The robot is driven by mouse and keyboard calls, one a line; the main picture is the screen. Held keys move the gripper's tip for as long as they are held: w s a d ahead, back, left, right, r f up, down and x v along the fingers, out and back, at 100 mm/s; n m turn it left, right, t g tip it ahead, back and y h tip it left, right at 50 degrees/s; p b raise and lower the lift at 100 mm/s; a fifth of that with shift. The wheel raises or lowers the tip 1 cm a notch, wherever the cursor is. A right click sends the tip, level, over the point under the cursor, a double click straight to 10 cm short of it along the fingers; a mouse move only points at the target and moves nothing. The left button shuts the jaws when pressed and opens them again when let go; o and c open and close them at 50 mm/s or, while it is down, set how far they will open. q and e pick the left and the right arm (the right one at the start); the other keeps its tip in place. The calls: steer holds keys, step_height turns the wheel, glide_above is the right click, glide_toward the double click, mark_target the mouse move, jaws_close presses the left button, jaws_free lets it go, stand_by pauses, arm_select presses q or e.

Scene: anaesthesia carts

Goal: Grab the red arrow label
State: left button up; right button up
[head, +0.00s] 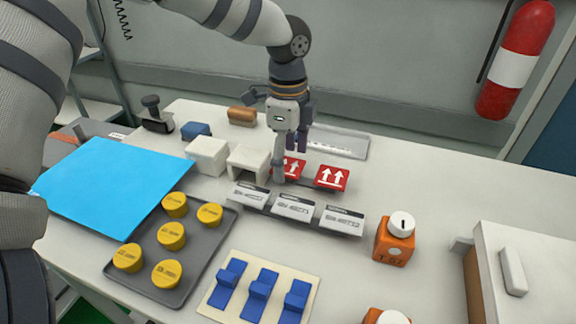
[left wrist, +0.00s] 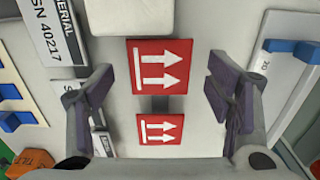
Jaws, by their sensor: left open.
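Two red labels with white double arrows lie on the white table. In the head view one label (head: 332,178) is fully visible, and the other label (head: 296,167) to its left is partly hidden by my left gripper (head: 288,160). In the left wrist view the upper label (left wrist: 160,67) shows between the spread fingers of my left gripper (left wrist: 160,82), beside a white block. The lower label (left wrist: 160,128) shows nearer the palm. My left gripper is open, points down and holds nothing. The height of the fingertips above the table is unclear. My right gripper is not seen.
White blocks (head: 208,155) stand left of the labels. Grey-white serial plates (head: 293,207) lie in front. A dark tray (head: 199,262) holds several yellow caps, and a cream board (head: 230,300) holds blue clips. An orange bottle (head: 394,243) stands at right.

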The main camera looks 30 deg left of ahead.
arm_select(q)
steer(key=shift+f, duration=0.2)
steer(key=c, duration=0.9)
